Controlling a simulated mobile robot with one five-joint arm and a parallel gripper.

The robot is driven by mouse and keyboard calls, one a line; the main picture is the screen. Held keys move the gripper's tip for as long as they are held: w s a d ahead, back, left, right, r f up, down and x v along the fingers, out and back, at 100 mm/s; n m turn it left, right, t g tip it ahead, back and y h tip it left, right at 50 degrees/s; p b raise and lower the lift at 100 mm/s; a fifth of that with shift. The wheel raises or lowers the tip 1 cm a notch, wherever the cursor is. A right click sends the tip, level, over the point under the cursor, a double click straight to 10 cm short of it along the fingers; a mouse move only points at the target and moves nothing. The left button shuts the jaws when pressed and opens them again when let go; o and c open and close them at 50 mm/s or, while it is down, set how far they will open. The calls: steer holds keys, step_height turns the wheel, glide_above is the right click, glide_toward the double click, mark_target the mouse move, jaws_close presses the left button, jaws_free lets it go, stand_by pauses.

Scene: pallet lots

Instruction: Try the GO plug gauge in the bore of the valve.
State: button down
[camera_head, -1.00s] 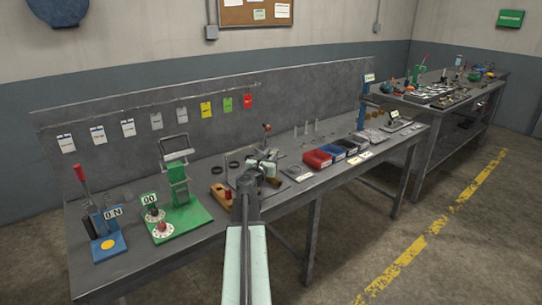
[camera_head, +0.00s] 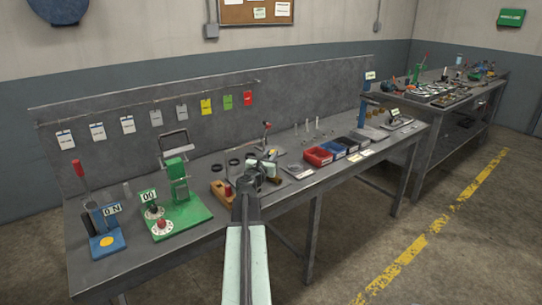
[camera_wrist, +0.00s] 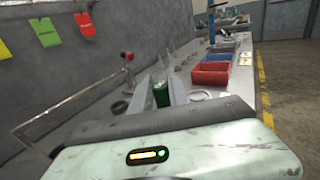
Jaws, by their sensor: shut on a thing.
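My gripper (camera_wrist: 160,92) is shut on a green cylindrical handle (camera_wrist: 160,96), which looks like the plug gauge, in the wrist view. The fingers stand on either side of it, and its far end is hidden. In the head view my gripper (camera_head: 262,168) is over the middle of the bench, and my arm hides much of what lies beneath it. I cannot make out the valve or its bore for certain; small metal parts crowd around the gripper there.
The grey bench (camera_head: 190,240) carries a green press-like stand (camera_head: 182,205), a blue stand (camera_head: 106,240) and a wooden block (camera_head: 220,190) left of my arm. A red bin (camera_head: 318,157) and a blue bin (camera_head: 336,151) stand to the right. Tags hang on a rail behind.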

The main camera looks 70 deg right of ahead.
steer(key=shift+f+b, duration=0.85)
steer(key=shift+f, duration=0.05)
steer(key=shift+r, duration=0.1)
